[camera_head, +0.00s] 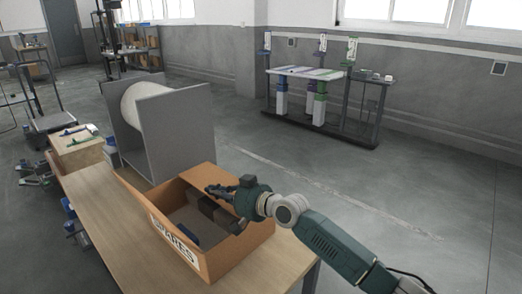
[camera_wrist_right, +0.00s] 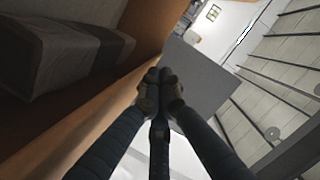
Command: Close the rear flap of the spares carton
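The open spares carton (camera_head: 232,257) stands on the wooden table, with a white label reading SPARES on its near-left wall. Dark grey blocks (camera_head: 207,208) and a dark blue item (camera_head: 187,234) lie inside. An orange-brown panel (camera_head: 203,174) rises at its rear; I cannot tell where wall ends and rear flap begins. My right gripper (camera_head: 212,190) reaches over the carton from the right, near that panel. In the right wrist view its fingertips (camera_wrist_right: 158,76) are together with nothing visible between them, beside a brown cardboard panel (camera_wrist_right: 148,35). My left gripper is not in view.
A grey panelled stand with a white roll (camera_head: 172,130) stands right behind the carton. The table (camera_head: 118,225) is bare left of the carton. A smaller wooden surface (camera_head: 80,153) with tools is at the left. A bench with lift columns (camera_head: 305,72) stands far back.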

